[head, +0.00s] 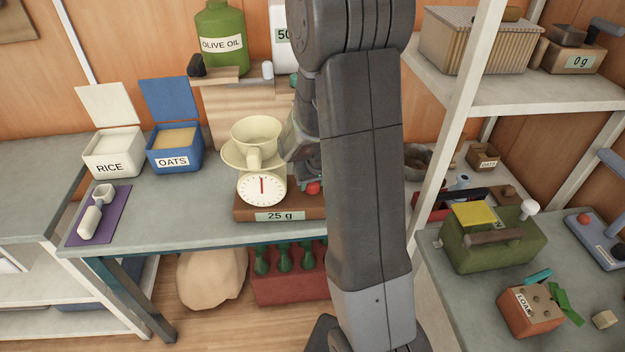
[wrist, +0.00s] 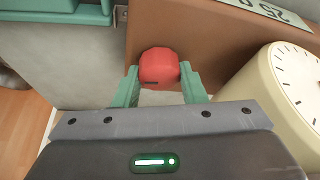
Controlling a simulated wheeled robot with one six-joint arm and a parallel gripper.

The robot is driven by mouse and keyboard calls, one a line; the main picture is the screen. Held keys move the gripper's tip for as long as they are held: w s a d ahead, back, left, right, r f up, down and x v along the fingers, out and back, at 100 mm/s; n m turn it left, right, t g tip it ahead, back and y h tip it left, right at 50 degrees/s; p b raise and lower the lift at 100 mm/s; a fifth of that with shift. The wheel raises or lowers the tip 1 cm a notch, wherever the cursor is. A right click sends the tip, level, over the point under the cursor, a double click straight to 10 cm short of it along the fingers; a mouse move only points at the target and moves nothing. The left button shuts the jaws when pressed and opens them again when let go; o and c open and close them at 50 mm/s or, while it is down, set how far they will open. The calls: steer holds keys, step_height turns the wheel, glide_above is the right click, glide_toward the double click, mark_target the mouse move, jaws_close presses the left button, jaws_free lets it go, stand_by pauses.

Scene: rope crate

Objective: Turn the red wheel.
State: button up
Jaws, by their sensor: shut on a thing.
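The red wheel (wrist: 159,67) is a small faceted red knob on the brown base of the scale. In the wrist view it sits between the two green fingertips of my gripper (wrist: 160,80), which is shut on it. A dark mark shows on the knob's near face. In the head view the red wheel (head: 313,188) shows at the right end of the scale base (head: 245,213), below my gripper, whose fingers are largely hidden by my arm. The base's display reads 25 g.
The white scale dial (head: 262,189) stands close beside the wheel, with a cream bowl (head: 256,131) above it. Rice (head: 113,152) and oats (head: 174,148) containers and a scoop (head: 95,212) stand left. A shelf post (head: 462,110) rises to the right of my arm.

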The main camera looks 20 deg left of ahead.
stand_by(0.5)
steer(key=o, duration=1)
steer(key=v, duration=1.4)
